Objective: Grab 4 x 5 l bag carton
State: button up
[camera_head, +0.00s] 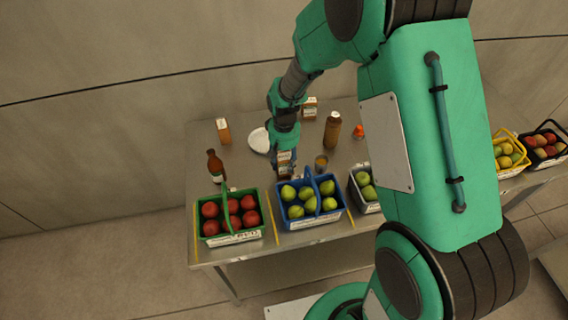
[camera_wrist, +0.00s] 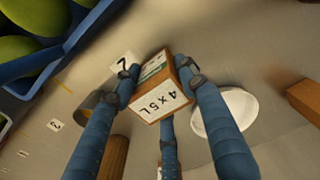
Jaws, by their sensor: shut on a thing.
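The carton (camera_wrist: 160,92) is a small brown box with a white label reading "4 x 5 L", seen in the wrist view between my gripper's blue fingers. My gripper (camera_wrist: 160,85) is shut on it, with fingers on both sides and one below. In the head view my gripper (camera_head: 285,168) is over the table behind the blue basket, and the carton (camera_head: 285,158) shows partly there. The fingers hide part of its sides. I cannot tell whether the carton touches the table.
A blue basket of green fruit (camera_head: 310,223) stands just in front, with a green basket of red fruit (camera_head: 231,238) to its left. A white plate (camera_head: 257,140), brown bottles (camera_head: 332,130) (camera_head: 215,166), a small cup (camera_head: 321,163) and another carton (camera_head: 223,131) stand around on the metal table.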

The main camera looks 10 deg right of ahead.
notch_tip(320, 180, up, 9)
jog(key=shift+p, duration=0.65)
dwell(0.4)
